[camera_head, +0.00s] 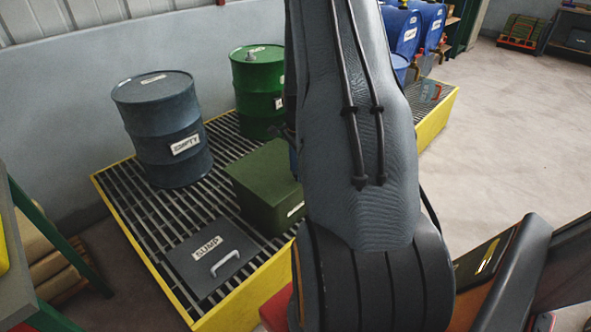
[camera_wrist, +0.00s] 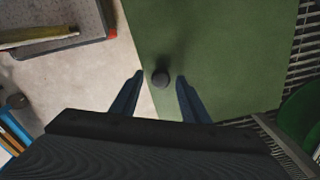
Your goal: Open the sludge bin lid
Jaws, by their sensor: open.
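The sludge bin appears to be the green box (camera_head: 262,182) on the grating, partly hidden behind my arm in the head view. Its small front label is unreadable, and its top looks closed. In the wrist view, a flat green panel (camera_wrist: 225,50), seemingly its lid, fills the middle. A round dark knob (camera_wrist: 160,79) stands on the panel. My gripper (camera_wrist: 160,76) is open, with one blue finger on each side of the knob and visible gaps between. The left finger overlaps the pale floor beside the panel's edge.
The yellow-edged grating (camera_head: 150,222) also bears a grey drum (camera_head: 165,130) labelled EMPTY, a green drum (camera_head: 257,90) behind the box, and a dark SUMP cover (camera_head: 210,258) with a handle. Blue drums (camera_head: 402,30) stand farther back. Open floor (camera_head: 520,130) lies to the right.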

